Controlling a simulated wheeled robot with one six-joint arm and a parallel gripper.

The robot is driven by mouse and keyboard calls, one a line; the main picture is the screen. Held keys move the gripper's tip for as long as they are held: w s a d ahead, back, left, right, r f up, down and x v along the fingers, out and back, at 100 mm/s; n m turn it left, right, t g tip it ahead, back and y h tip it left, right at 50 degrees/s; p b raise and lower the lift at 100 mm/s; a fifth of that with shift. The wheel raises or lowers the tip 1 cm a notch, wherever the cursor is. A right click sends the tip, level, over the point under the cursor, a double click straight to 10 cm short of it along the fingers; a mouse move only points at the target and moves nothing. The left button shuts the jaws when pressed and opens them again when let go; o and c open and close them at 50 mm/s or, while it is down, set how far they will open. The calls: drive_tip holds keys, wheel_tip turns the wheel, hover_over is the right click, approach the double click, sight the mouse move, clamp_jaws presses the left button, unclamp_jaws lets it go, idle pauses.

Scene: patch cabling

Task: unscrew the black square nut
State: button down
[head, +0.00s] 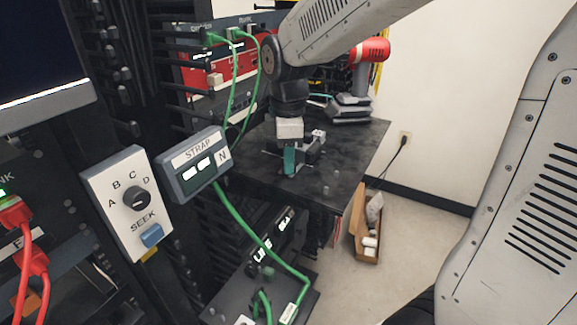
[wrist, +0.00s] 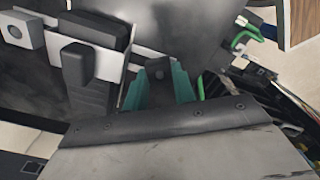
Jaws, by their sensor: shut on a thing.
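My gripper (head: 290,162) points down over the black shelf, its teal fingers beside a small fixture (head: 312,152). In the wrist view the teal fingers of my gripper (wrist: 160,88) close on a small dark piece with a round mark on its face, which looks like the black square nut (wrist: 158,70). The fingers cover its sides, and any thread under it is hidden. In the head view the nut cannot be made out behind the fingers. A black upright post (wrist: 78,65) and white plates stand left of the fingers in the wrist view.
The black shelf (head: 350,165) has free room right of the fixture. A red drill (head: 369,52) stands at its back. Green cables (head: 235,85) hang from the rack at left. A STRAP box (head: 193,163) and a SEEK dial panel (head: 127,202) are nearer.

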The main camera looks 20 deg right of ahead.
drive_tip(key=n, duration=0.2)
drive_tip(key=shift+n, duration=0.3)
drive_tip(key=n, duration=0.4)
drive_tip(key=shift+n, duration=0.5)
drive_tip(key=n, duration=0.5)
drive_tip(key=c, duration=1.5)
unclamp_jaws()
drive_tip(key=shift+s, duration=0.1)
drive_tip(key=shift+r, duration=0.1)
